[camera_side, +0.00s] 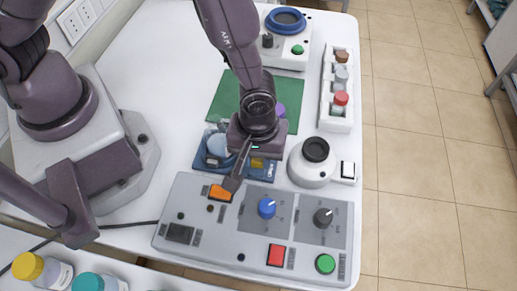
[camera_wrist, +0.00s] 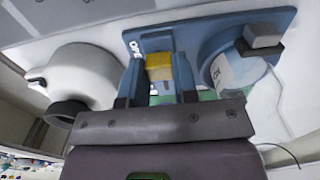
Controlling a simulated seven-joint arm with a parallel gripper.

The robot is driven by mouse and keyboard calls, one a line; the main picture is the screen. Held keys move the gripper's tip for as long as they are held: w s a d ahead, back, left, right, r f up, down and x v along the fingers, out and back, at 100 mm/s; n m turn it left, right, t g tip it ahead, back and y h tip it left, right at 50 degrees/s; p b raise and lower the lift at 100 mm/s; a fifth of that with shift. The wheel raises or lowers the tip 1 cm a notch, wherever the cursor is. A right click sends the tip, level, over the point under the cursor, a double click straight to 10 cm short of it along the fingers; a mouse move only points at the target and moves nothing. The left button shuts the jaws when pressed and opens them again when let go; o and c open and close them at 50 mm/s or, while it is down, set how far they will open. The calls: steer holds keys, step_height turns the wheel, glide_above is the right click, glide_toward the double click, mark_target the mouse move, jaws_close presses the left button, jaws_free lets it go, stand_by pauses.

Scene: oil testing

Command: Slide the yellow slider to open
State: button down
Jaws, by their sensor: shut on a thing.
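The yellow slider (camera_wrist: 158,66) sits on a blue device base (camera_wrist: 140,46), next to lettering that is partly hidden. In the wrist view my gripper (camera_wrist: 159,76) has one finger on each side of the slider and is shut on it. A round blue holder with a pale labelled container (camera_wrist: 238,68) stands on the same base, to the right in the wrist view. The slider's exact track position is hidden by the fingers.
A grey control panel (camera_side: 170,218) with knobs and buttons lies in front. A white round device (camera_side: 312,170) stands close right of the base. A green mat (camera_side: 228,97) lies behind. A white rack (camera_side: 340,118) holds small bottles near the table's right edge.

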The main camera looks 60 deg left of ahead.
mark_target(258, 161)
steer(key=c, duration=1.1)
jaws_free()
steer(key=shift+s+d, duration=0.25)
steer(key=shift+d, duration=0.05)
steer(key=shift+c, duration=0.2)
steer(key=shift+o, duration=1.3)
steer(key=shift+w+a, duration=0.1)
step_height(258, 161, up, 13)
